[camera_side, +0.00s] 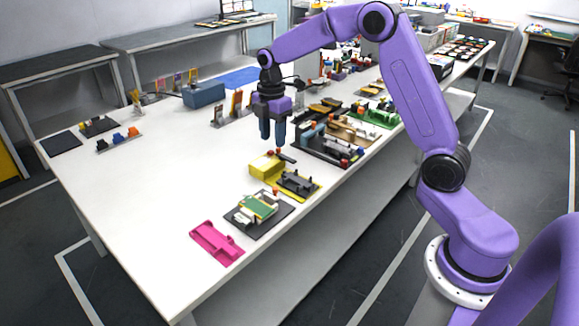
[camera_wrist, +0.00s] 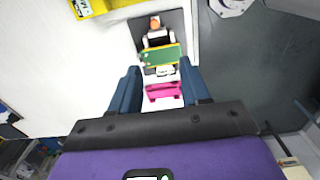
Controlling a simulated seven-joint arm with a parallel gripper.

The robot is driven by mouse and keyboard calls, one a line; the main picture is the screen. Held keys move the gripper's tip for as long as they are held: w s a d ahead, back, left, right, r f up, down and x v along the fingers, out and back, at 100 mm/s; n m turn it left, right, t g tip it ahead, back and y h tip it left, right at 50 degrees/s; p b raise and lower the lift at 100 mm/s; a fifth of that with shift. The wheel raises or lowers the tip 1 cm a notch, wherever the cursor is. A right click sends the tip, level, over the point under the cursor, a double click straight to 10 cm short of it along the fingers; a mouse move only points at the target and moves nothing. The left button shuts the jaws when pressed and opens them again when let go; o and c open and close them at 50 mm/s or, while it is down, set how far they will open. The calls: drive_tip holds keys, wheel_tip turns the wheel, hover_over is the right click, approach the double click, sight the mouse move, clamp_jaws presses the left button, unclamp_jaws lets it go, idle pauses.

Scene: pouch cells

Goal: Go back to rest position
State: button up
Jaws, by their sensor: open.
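My gripper (camera_side: 273,138) hangs above the white table (camera_side: 130,190) in the side view, fingers pointing down, near the yellow block (camera_side: 267,166). In the wrist view my gripper (camera_wrist: 160,90) shows two blue fingers spread apart with nothing held between them. A dark plate (camera_side: 262,224) carries a green and yellow piece (camera_side: 259,207); the green piece (camera_wrist: 162,55) also shows ahead of the fingers in the wrist view. A pink tray (camera_side: 216,243) lies at the near end of the table and shows between the fingers in the wrist view (camera_wrist: 163,92).
A black fixture on a yellow base (camera_side: 299,183) sits right of the yellow block. Large dark trays of parts (camera_side: 335,140) stand behind my gripper. A blue box (camera_side: 203,94) and small upright holders line the far side. The table's left middle is clear.

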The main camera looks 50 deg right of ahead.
drive_tip(key=s+a+r+m, duration=0.1)
drive_tip(key=s+a+r, duration=0.1)
drive_tip(key=s+a, duration=0.55)
drive_tip(key=s+a+r+m, duration=0.15)
drive_tip(key=s+a, duration=0.25)
drive_tip(key=s, duration=0.6)
drive_tip(key=s+d+m, duration=0.1)
drive_tip(key=s, duration=0.8)
drive_tip(key=s+d+f+m, duration=0.1)
drive_tip(key=s, duration=0.9)
drive_tip(key=shift+d+f+m, duration=0.3)
drive_tip(key=shift+d+m, duration=0.05)
drive_tip(key=shift+d, duration=0.05)
